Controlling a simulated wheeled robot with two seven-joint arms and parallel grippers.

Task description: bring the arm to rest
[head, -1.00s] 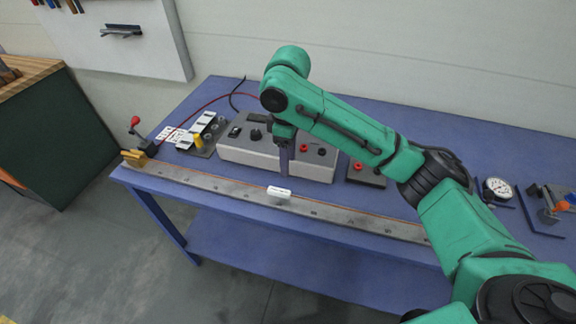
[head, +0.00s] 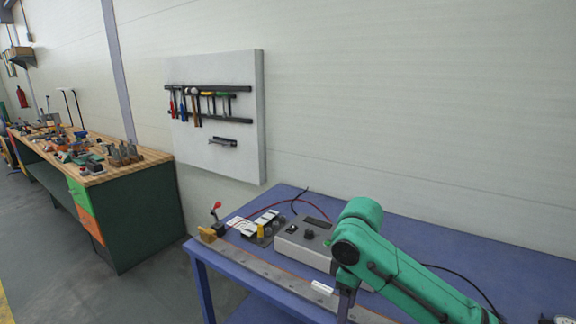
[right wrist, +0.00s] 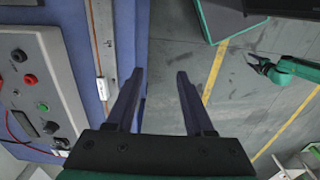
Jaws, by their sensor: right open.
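My right arm (head: 405,280) is green and comes in from the lower right of the head view, over the blue bench (head: 430,245). Its gripper points down near the front of the grey control box (head: 300,243). In the right wrist view my right gripper (right wrist: 160,75) is open, with nothing between its two dark fingers. A green arm with a dark gripper (right wrist: 262,65) shows at the right of that view, apparently my left one, over the floor.
A metal rail with a white tag (head: 322,287) runs along the bench's front edge. The control box, with red knobs (right wrist: 25,68), lies left of my fingers in the wrist view. A tool board (head: 215,115) hangs behind. A cluttered workbench (head: 120,168) stands left.

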